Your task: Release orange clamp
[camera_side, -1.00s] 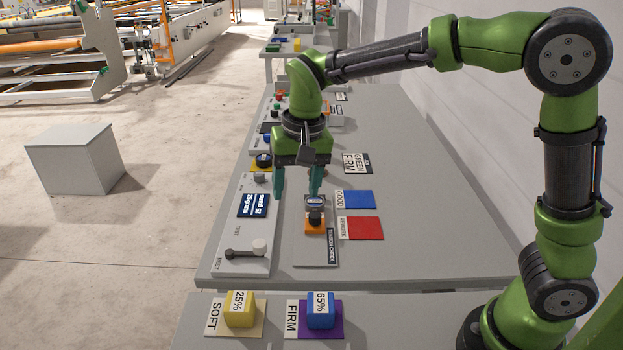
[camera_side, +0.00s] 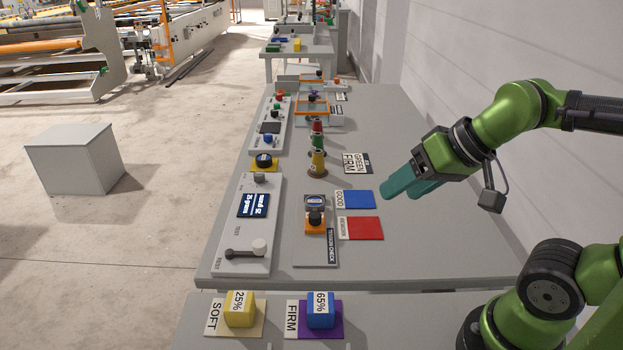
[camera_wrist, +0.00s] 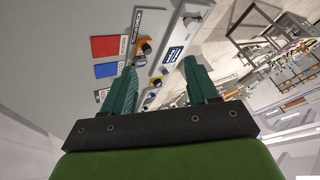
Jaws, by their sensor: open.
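The orange clamp (camera_side: 315,229) sits on the table at the tension check spot, with a dark knob on top and a small dark-rimmed round piece (camera_side: 314,199) just behind it. The clamp also shows in the wrist view (camera_wrist: 146,42), beyond the fingers. Whether the clamp grips anything cannot be told. My gripper (camera_side: 397,193) is raised to the right of the clamp, well apart from it, with its teal fingers pointing left. In the wrist view the two fingers (camera_wrist: 160,68) stand apart with nothing between them.
A blue card (camera_side: 359,199) and a red card (camera_side: 364,228) lie right of the clamp. A panel with a display and lever (camera_side: 250,225) is at left. Yellow (camera_side: 239,310) and blue (camera_side: 320,311) blocks are in front.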

